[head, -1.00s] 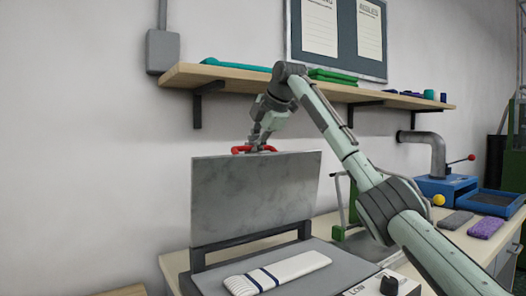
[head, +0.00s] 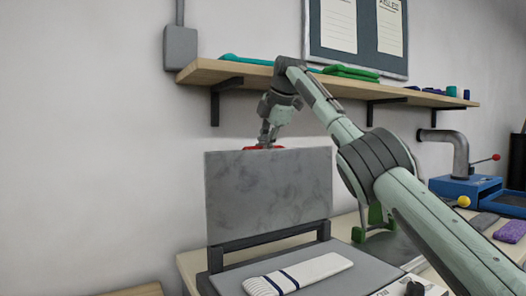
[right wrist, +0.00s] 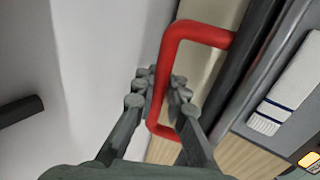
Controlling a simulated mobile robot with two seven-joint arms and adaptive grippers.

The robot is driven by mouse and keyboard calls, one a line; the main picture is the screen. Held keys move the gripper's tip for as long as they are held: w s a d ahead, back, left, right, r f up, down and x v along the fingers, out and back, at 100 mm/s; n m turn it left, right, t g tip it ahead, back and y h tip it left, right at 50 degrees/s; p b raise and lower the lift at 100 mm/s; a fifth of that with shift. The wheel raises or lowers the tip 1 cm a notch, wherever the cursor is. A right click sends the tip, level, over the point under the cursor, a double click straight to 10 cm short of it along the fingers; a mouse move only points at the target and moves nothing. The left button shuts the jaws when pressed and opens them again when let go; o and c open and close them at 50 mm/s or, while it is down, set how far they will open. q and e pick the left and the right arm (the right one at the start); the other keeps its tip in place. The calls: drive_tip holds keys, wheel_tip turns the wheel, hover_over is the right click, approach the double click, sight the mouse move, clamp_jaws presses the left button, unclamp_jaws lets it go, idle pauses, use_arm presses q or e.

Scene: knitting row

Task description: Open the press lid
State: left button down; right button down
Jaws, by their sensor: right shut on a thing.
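The press lid (head: 268,195) is a grey slab standing up, nearly vertical, at the back of the press base (head: 345,283). Its red handle (head: 250,149) shows at the lid's top edge. My right gripper (head: 266,144) reaches over from the right and is shut on the handle behind that edge. In the right wrist view, the gripper (right wrist: 158,90) has its fingers on either side of the bar of the red handle (right wrist: 200,34). A white striped knit strip (head: 305,271) lies flat on the base. My left gripper is not in view.
A wall shelf (head: 295,86) with folded cloths runs above and behind the lid. A blue machine (head: 465,188) with levers stands at the right of the table, near a purple pad (head: 510,233).

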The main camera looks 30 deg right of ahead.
drive_tip(key=shift+d+r, duration=0.15)
drive_tip(key=shift+r, duration=0.25)
drive_tip(key=c, duration=1.6)
unclamp_jaws()
drive_tip(key=shift+s, duration=0.1)
drive_tip(key=shift+o, duration=0.3)
drive_tip(key=shift+f, duration=0.2)
drive_tip(key=v, duration=1.2)
